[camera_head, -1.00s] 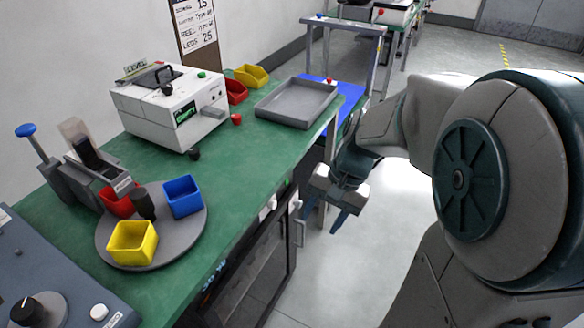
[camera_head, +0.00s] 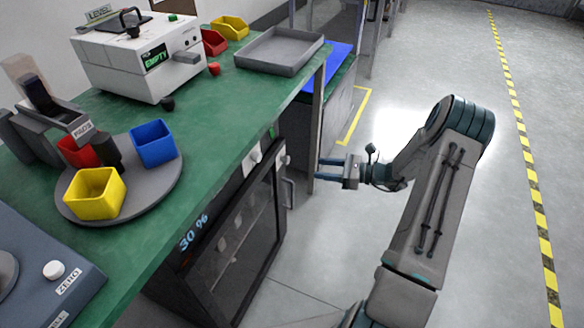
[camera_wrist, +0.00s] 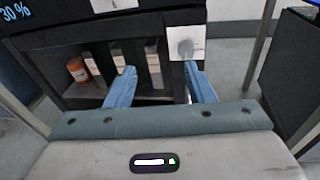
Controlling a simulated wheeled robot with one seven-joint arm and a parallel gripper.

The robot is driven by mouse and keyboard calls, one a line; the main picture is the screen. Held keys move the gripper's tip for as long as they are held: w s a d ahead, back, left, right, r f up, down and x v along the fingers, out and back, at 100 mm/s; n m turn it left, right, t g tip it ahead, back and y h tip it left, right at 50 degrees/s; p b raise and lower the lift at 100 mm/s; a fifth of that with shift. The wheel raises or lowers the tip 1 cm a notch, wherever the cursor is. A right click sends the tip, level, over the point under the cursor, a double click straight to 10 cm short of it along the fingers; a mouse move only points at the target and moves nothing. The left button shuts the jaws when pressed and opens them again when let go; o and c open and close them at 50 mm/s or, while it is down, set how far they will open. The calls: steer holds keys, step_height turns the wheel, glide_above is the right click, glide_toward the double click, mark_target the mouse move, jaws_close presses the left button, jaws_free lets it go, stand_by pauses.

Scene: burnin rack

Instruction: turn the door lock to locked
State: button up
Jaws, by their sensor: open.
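The dark cabinet (camera_head: 233,262) under the green bench has a glass door with a lit "30 %" display. A white plate with a grey knob (camera_wrist: 186,47), which looks like the door lock, is on the cabinet front in the wrist view. White knobs also show at the cabinet's upper right edge in the head view (camera_head: 283,160). My gripper (camera_head: 319,168) is open and empty, with its blue fingers pointing at the cabinet. In the wrist view my gripper (camera_wrist: 163,78) has the knob beyond its right fingertip, apart from it as far as I can tell. The knob's exact angle is unclear.
A vertical door handle (camera_head: 289,192) stands out by the cabinet's right edge. A bench leg (camera_head: 317,130) is close to my fingers. Bottles and boxes (camera_wrist: 80,70) stand inside the cabinet. The bench holds a grey tray (camera_head: 280,50) and a turntable with bins. Floor to the right is clear.

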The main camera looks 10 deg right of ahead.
step_height(320, 180, down, 3)
steer(key=w+d+m+t, duration=0.1)
steer(key=d+m+t, duration=0.1)
steer(key=d, duration=0.1)
steer(key=b, duration=0.2)
glide_toward(285, 160)
steer(key=w+f+x, duration=0.1)
steer(key=x, duration=0.7)
steer(key=shift+d+m+t, duration=0.3)
steer(key=shift+m, duration=0.1)
steer(key=c, duration=1)
